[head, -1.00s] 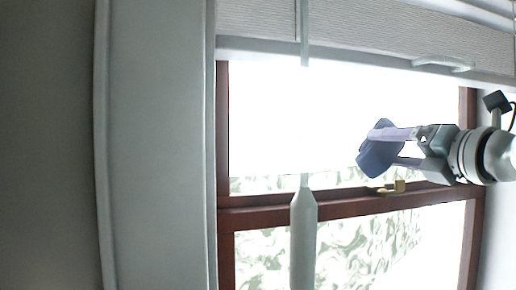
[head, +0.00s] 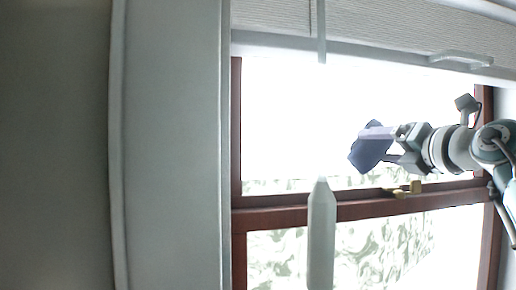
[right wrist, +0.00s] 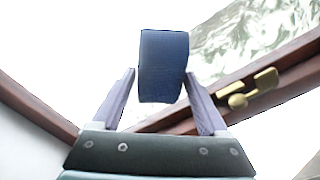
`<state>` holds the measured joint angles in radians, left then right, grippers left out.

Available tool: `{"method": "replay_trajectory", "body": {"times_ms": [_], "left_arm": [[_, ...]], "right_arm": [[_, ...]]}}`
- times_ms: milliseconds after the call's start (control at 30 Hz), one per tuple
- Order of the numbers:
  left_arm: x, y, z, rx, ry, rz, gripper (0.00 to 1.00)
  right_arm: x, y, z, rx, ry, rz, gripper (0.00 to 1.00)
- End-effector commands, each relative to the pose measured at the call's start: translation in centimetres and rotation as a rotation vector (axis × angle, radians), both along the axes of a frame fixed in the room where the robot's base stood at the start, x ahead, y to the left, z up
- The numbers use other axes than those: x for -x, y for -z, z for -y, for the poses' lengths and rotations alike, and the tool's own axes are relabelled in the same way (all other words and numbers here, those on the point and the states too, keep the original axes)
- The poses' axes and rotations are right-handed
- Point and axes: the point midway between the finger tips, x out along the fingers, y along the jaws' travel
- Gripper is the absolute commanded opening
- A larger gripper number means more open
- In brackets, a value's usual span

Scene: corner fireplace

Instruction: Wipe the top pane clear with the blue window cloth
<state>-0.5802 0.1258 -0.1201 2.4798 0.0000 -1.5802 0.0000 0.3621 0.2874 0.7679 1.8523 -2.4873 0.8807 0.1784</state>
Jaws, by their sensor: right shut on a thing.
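The blue window cloth (head: 369,151) is a dark blue folded pad in front of the top pane (head: 300,110), near its lower right. My right gripper (head: 378,146) is shut on the cloth, coming in from the right. In the right wrist view the cloth (right wrist: 163,65) sits between the fingertips of the gripper (right wrist: 160,76). The top pane is bright white, with a grey-green mottled strip along its bottom. I cannot tell whether the cloth touches the glass. My left gripper is not in view.
A brass latch (head: 403,189) sits on the red-brown middle rail (head: 365,209) just below the cloth. A pale blind (head: 400,30) hangs above the pane. A white cord pull (head: 321,230) hangs in front of the window. The lower pane (head: 385,245) looks mottled.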

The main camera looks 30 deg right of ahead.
Motion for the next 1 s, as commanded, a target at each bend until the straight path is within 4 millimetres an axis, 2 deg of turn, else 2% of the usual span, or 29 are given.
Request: {"method": "replay_trajectory", "body": {"times_ms": [433, 1000], "left_arm": [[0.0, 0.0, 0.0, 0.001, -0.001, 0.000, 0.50], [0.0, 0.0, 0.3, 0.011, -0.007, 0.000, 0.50]], "right_arm": [[0.0, 0.0, 0.0, -0.001, 0.000, 0.000, 0.33], [-1.1, 0.0, 0.4, -0.002, -0.001, 0.001, 0.33]]}}
